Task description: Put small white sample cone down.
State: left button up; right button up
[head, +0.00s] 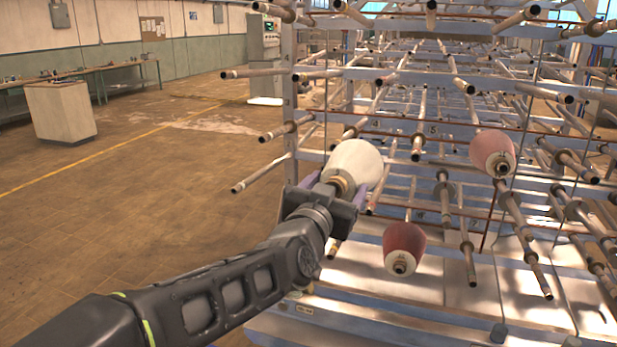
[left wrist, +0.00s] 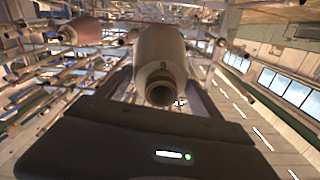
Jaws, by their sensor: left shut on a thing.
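The small white sample cone (head: 356,162) is in my left gripper (head: 335,186), in front of the left part of the rack. The gripper is shut on the cone near its narrow end, and the wide end points up and away toward the rack. In the left wrist view the cone (left wrist: 160,58) lies between the two fingers, with its open tube end facing the camera. Whether a rack peg touches or enters the cone is hidden behind it. My right gripper is not in view.
A large metal rack (head: 330,77) with many projecting pegs fills the right side. Two red cones sit on it, one upper right (head: 490,151) and one lower (head: 404,243). The floor (head: 110,205) to the left is open, with a white cabinet (head: 60,110) farther back.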

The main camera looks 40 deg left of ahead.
pick_arm(q)
jog(key=w+d+f+m+h, duration=0.1)
jog(key=w+d+f, duration=0.3)
jog(key=f, duration=0.3)
jog(key=w+d+f+m+h, duration=0.15)
jog(key=w+d+f, duration=0.25)
jog(key=f, duration=0.4)
jog(key=d+f+h, duration=0.1)
jog(key=d+f, duration=0.3)
jog(key=f, duration=0.4)
jog(key=d+f+m+h, duration=0.1)
jog(key=d+f+h, duration=0.1)
jog(key=d+f, duration=0.3)
notch_tip(320, 180, down, 3)
jog(key=shift+w+d+r+t, duration=0.1)
jog(key=shift+w+d+t, duration=0.05)
jog(key=shift+d+t, duration=0.2)
jog(key=shift+a, duration=0.15)
